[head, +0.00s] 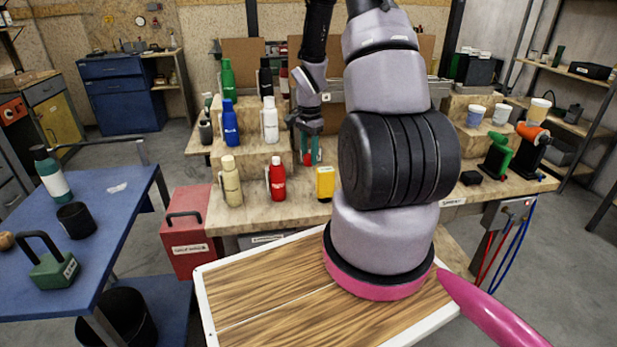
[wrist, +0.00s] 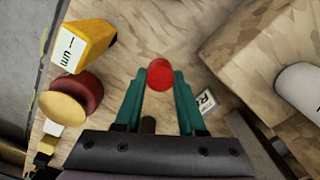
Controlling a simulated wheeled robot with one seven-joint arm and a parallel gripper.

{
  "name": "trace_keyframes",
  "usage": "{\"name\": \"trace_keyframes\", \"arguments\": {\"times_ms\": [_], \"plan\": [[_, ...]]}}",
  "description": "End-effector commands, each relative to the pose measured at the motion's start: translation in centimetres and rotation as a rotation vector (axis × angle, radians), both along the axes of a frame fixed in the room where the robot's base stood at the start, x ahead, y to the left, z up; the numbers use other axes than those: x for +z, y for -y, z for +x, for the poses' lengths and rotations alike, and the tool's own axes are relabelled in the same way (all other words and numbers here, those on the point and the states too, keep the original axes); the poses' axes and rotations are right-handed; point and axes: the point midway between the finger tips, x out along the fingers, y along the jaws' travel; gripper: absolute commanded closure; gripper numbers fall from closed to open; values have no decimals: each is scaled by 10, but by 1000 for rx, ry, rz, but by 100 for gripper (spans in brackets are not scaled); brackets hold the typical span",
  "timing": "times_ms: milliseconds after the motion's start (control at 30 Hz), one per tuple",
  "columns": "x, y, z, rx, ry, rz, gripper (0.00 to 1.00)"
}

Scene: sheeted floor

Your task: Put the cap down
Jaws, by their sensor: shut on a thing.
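My gripper (head: 309,149) is over the wooden workbench, among the bottles, with its teal fingers pointing down. In the wrist view the fingers (wrist: 160,88) are shut on a small, round red cap (wrist: 160,74), held at their tips. In the head view a bit of the red cap (head: 306,159) shows at the fingertips. The bench top (wrist: 130,38) lies below it; I cannot tell whether the cap touches it.
A red bottle (head: 276,180) and a cream bottle (head: 230,182) stand left of my gripper. A yellow device (head: 325,183) stands close by at the front right and also shows in the wrist view (wrist: 86,46). Wooden risers (wrist: 245,50) bound the space behind.

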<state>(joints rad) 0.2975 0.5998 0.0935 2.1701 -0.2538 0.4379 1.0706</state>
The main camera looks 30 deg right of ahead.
Motion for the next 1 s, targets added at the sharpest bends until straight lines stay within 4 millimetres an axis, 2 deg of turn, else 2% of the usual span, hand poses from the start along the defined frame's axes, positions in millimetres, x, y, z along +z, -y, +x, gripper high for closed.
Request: {"name": "trace_keyframes", "arguments": {"times_ms": [100,267,500,900,933,1000], "plan": [[-19,0,0,1,-1,1,100],[-30,0,0,4,0,0,100],[-63,0,0,4,-2,0,100],[-70,0,0,4,1,0,100],[-70,0,0,4,1,0,53],[-70,0,0,4,1,0,31]]}}
